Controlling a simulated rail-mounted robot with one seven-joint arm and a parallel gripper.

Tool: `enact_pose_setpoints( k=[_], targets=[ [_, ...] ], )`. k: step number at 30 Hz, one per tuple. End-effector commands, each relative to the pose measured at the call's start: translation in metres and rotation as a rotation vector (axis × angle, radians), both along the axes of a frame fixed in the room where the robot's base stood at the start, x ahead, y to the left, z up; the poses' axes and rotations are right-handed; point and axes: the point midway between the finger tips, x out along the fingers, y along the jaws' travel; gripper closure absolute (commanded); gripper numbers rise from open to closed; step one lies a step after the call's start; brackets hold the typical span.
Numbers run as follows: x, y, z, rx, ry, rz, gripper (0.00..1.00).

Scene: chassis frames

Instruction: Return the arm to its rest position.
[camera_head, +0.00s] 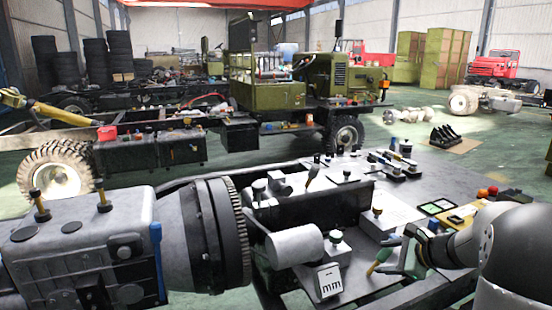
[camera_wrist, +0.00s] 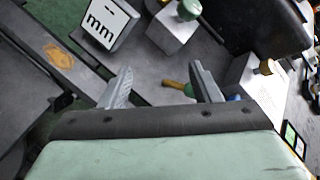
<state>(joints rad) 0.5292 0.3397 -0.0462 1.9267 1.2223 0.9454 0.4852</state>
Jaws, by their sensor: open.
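My gripper (camera_head: 390,256) is at the lower right in the head view, over the grey work surface beside the engine parts. In the wrist view, my gripper (camera_wrist: 162,82) has its two grey fingers wide apart, with nothing held between them. My arm (camera_head: 515,255) comes in from the right edge.
A white block marked "mm" (camera_head: 330,281) and a green-knobbed block (camera_head: 337,245) stand left of my gripper. A large grey gearbox (camera_head: 90,255) fills the lower left. Behind my gripper lie a yellow box (camera_head: 461,216) and dark-framed squares (camera_head: 437,206). A green truck (camera_head: 300,85) stands farther back.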

Motion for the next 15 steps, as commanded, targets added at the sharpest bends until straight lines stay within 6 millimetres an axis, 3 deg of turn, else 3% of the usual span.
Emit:
enact_pose_setpoints(
  k=[1, 3, 7, 9, 12, 15],
  targets=[
    [-0.019, 0.036, 0.022, -0.081, 0.007, 0.129, 0.43],
    [-0.052, 0.078, 0.034, -0.204, 0.018, 0.32, 0.43],
    [-0.129, 0.14, 0.054, -0.456, 0.017, 0.722, 0.43],
    [-0.175, 0.161, 0.063, -0.602, 0.007, 0.957, 0.43],
    [-0.235, 0.173, 0.072, -0.801, -0.019, 1.278, 0.43],
    [-0.274, 0.17, 0.075, -0.951, -0.043, 1.516, 0.43]
  ],
)
